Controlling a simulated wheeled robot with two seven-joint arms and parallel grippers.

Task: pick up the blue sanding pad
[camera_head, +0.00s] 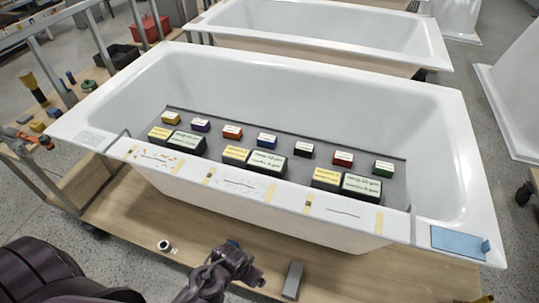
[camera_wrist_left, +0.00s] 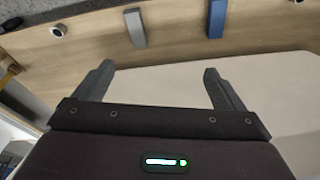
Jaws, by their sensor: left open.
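A blue block (camera_wrist_left: 216,20) lies on the wooden deck in the left wrist view, past the fingertips. In the head view only a bit of blue (camera_head: 233,243) shows beside my left arm, which hides most of it. Inside the tub a small blue labelled block (camera_head: 267,140) sits in a row of coloured blocks. A flat light-blue pad (camera_head: 458,241) lies on the tub's right rim. I cannot tell for certain which is the sanding pad. My left gripper (camera_wrist_left: 160,70) is open, with nothing between its fingers and apart from the blue block. My right gripper is not in view.
A grey block (camera_head: 292,280) and a white ring (camera_head: 163,245) lie on the wooden deck (camera_head: 120,215). The white tub (camera_head: 160,75) stands behind them. Its near rim carries taped patches. Several yellow and green labelled blocks sit inside. Bare deck separates the loose items.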

